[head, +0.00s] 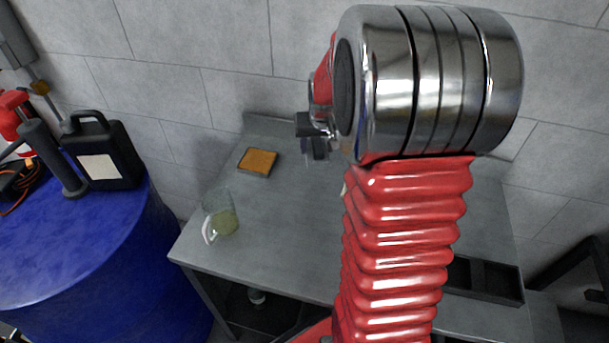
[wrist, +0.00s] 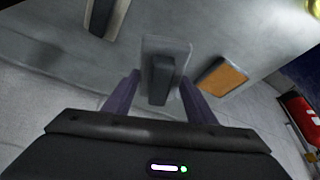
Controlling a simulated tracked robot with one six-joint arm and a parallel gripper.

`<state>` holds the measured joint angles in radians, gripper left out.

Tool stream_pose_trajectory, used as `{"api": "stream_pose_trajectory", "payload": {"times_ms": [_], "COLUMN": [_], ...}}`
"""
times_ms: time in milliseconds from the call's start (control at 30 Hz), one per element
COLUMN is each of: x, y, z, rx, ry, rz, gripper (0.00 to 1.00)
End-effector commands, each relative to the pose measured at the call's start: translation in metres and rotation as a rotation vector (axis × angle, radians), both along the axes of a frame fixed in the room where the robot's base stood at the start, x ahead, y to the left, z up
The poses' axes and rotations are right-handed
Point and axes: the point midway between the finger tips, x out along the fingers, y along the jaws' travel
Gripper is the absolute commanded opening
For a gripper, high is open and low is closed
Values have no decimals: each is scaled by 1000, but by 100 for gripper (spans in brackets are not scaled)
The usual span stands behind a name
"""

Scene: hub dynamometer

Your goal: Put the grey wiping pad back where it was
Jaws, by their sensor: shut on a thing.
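The grey wiping pad (wrist: 160,80) shows in the wrist view as a dark grey block in front of a lighter grey flat part. It lies between the fingers of my gripper (wrist: 158,98), which is shut on it. In the head view my gripper (head: 316,140) is largely hidden by my arm's shiny wrist, and the pad cannot be made out clearly. The gripper appears over the back part of the grey table (head: 290,225). I cannot tell whether the pad touches the table.
An orange-topped pad (head: 257,161) lies at the table's back left; it also shows in the wrist view (wrist: 222,77). A glass jug (head: 221,215) with yellowish liquid stands near the left edge. A dark tray (head: 485,280) is at right. A blue drum (head: 75,240) holds a black canister (head: 102,155).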

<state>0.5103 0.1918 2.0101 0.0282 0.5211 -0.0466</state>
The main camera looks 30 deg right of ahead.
Motion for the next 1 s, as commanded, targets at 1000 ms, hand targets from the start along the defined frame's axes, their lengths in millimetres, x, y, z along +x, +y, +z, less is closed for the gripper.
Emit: {"api": "stream_pose_trajectory", "payload": {"times_ms": [1000], "x": [10], "y": [12], "z": [-64], "rx": [1], "ry": [2], "rz": [26], "gripper": [33]}}
